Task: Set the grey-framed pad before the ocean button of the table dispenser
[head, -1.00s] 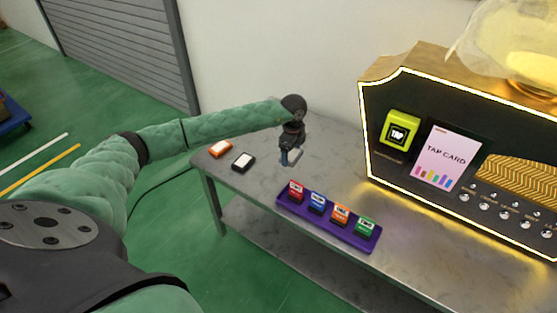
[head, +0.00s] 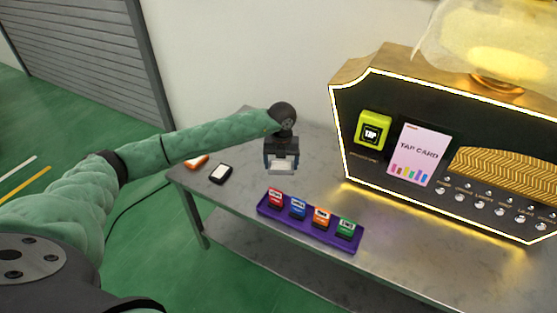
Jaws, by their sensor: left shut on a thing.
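The grey-framed pad (head: 283,168) has a pale face and hangs in my left gripper (head: 281,156), which is shut on it. It shows just behind the purple tray and seems to be above the tabletop, though the gap is hard to judge. The table dispenser (head: 360,150) is a black panel with a lit edge and gold top, to the right of the gripper. Its small round silver buttons (head: 485,203) line the lower right of the panel. Their labels are too small to read, so I cannot tell which is ocean. My right gripper is out of view.
A purple tray (head: 308,236) with red, blue, orange and green stamps lies near the table's front edge. A black-framed pad (head: 221,174) and an orange-framed pad (head: 196,161) lie at the left end. The grey tabletop (head: 390,225) is clear before the dispenser.

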